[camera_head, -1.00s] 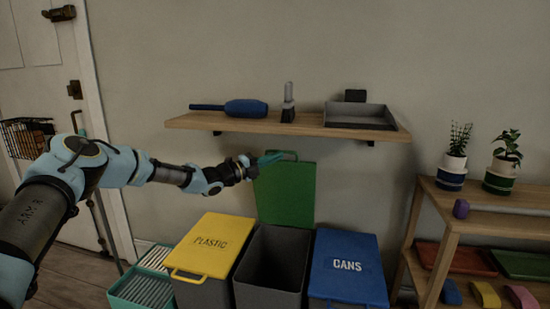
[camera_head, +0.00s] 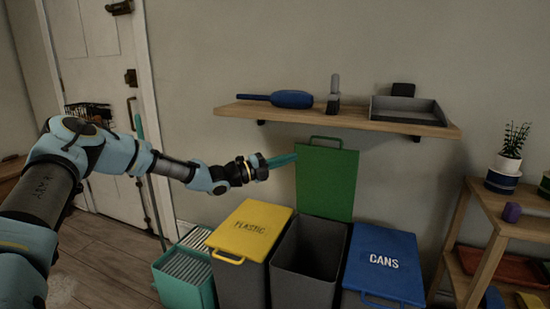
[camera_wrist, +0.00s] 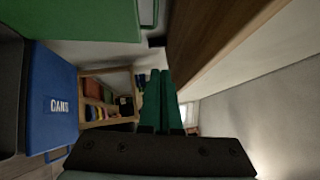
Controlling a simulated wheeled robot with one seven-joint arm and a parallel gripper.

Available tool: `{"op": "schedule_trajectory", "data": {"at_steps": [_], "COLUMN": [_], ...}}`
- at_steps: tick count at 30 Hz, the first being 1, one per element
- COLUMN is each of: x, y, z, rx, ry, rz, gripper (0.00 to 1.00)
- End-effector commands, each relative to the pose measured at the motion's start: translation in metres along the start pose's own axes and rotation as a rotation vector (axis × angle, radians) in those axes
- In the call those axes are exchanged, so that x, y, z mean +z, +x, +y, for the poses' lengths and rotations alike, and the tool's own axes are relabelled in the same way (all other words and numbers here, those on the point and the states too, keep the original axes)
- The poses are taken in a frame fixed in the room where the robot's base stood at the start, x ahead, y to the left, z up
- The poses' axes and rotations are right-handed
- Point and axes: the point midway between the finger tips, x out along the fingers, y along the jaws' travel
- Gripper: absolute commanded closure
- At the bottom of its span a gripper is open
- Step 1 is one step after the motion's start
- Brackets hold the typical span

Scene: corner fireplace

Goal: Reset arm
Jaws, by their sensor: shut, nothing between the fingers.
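My gripper (camera_head: 282,160) has teal fingers and is stretched out to the right, in front of the wall and just left of the raised green lid (camera_head: 326,180). Its fingers lie together, shut and empty. In the wrist view my gripper (camera_wrist: 160,85) points ahead with both fingers side by side and nothing between them. The wooden wall shelf (camera_head: 345,122) is above and to the right of it, and it also shows close by in the wrist view (camera_wrist: 205,40).
The yellow plastic bin (camera_head: 250,228), an open grey bin (camera_head: 308,250) and the blue cans bin (camera_head: 383,262) stand below. A teal crate (camera_head: 185,270) is left of them. Floor at lower left is clear.

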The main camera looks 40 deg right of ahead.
Motion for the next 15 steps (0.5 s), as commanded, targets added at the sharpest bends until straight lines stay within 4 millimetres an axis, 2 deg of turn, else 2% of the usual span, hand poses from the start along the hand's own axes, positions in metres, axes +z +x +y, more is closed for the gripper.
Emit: {"op": "schedule_trajectory", "data": {"at_steps": [8, 11, 14, 15], "x": [-0.004, -0.021, -0.05, -0.062], "y": [-0.003, -0.009, -0.029, -0.043], "z": [-0.002, -0.003, 0.0, 0.002], "rx": [0.016, 0.079, 0.188, 0.237], "ry": [0.033, 0.159, 0.394, 0.509], "rz": [0.016, 0.085, 0.221, 0.292], "gripper": [1.0, 1.0, 1.0, 1.0]}}
